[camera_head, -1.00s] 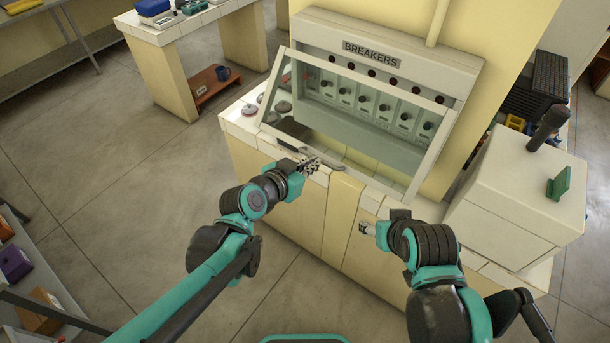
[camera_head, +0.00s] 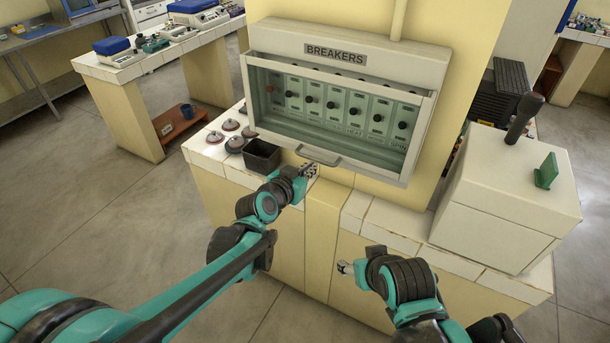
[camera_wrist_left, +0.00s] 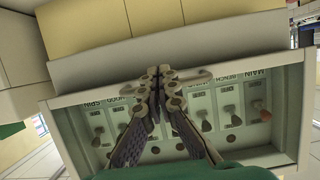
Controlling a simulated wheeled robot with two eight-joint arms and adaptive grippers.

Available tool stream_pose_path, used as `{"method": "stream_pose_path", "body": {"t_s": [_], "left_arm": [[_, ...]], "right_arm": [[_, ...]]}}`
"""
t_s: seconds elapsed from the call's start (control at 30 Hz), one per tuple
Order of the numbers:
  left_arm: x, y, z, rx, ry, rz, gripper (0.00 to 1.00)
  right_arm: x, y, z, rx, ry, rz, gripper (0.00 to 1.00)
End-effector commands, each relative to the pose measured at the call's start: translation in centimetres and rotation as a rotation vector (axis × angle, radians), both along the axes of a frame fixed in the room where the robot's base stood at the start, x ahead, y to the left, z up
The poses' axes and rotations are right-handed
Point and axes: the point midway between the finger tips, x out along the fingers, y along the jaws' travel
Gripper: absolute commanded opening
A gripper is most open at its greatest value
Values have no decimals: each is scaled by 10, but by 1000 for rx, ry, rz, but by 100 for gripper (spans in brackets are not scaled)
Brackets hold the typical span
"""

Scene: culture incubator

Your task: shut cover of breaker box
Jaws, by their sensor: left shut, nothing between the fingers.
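The breaker box (camera_head: 405,66), labelled BREAKERS, is on the wall at the top centre of the head view. Its clear framed cover (camera_head: 340,79) hangs down over the breaker switches, close to the box. I cannot tell whether a small gap is left at the lower edge. A curved handle (camera_head: 318,157) is on the cover's bottom edge. My left gripper (camera_head: 312,169) is shut and empty, just below the handle. In the left wrist view its fingers (camera_wrist_left: 160,77) meet in front of the box. My right gripper (camera_head: 345,267) is low at centre, away from the box; its fingers are too small to judge.
A tiled counter (camera_head: 224,166) runs below the box, with a black bin (camera_head: 262,156) and several round lidded items (camera_head: 231,125) at left. A white box with a lever (camera_head: 505,195) stands on the right. Open floor lies to the left.

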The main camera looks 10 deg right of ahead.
Motion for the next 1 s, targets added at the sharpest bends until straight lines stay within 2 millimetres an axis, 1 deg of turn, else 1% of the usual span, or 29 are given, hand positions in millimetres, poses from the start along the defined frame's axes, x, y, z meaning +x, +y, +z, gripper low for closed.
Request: {"method": "stream_pose_path", "body": {"t_s": [0.53,0.67,0.77,1.0], "left_arm": [[3,-2,-1,0,0,0,0],[-1,1,1,0,0,1,0],[-10,8,5,0,0,1,0],[-47,34,20,0,0,2,0]], "right_arm": [[0,0,-1,0,0,0,59],[0,0,-2,0,0,0,59],[0,0,-2,0,0,0,59],[0,0,-2,0,0,0,59]]}}
